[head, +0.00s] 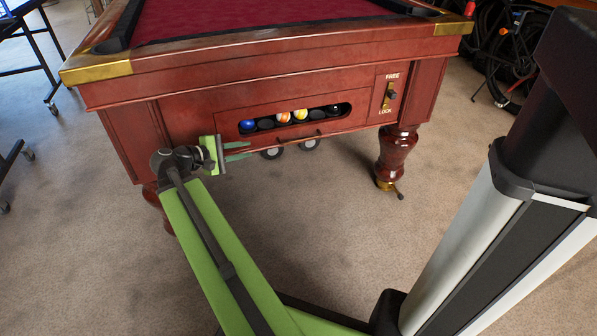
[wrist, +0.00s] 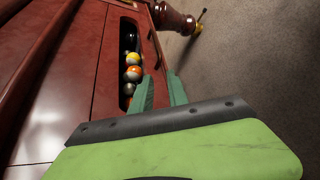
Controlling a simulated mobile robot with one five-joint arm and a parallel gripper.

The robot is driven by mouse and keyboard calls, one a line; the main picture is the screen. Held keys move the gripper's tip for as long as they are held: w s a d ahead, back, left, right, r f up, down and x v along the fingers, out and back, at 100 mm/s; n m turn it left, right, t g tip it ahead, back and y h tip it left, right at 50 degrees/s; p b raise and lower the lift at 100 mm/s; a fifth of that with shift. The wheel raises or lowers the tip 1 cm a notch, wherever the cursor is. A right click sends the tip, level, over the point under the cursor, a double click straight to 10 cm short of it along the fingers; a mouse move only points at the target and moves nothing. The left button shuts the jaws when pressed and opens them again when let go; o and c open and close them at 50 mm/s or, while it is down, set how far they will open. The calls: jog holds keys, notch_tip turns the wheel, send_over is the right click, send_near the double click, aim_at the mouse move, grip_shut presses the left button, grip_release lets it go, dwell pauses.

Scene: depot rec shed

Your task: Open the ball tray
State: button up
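The ball tray (head: 230,120) is a reddish-brown panel in the pool table's front. It looks flush with the front. Several balls (head: 284,117) show in its dark oval slot, and they also show in the wrist view (wrist: 133,73). A thin dark handle (head: 300,139) runs along the tray's lower edge. A black lever (head: 391,94) sits on a plate marked FREE and LOCK; I cannot tell its setting. My gripper (head: 249,150) is open, its two green fingers apart and empty. They are in front of the tray's lower left, left of the handle. In the wrist view the fingers (wrist: 160,84) point along the tray.
The pool table (head: 280,65) has a red cloth top and a turned right leg (head: 393,155). Round grey wheels (head: 310,145) show beneath it. Bicycles (head: 510,50) stand at the back right. A wheeled blue-topped frame (head: 30,20) stands at the left. The carpet in front is clear.

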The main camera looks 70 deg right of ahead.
aim_at(295, 141)
jog(key=shift+g+h, duration=0.4)
jog(key=shift+g, duration=0.3)
jog(key=b+x, duration=0.2)
jog(key=x, duration=0.5)
jog(key=b+x, duration=0.1)
jog(key=x, duration=0.6)
jog(key=s+f+b+x, duration=0.1)
jog(key=b+x, duration=0.1)
jog(key=x, duration=0.5)
jog(key=shift+s+a+b, duration=0.15)
jog(key=shift+b, duration=0.2)
grip_shut()
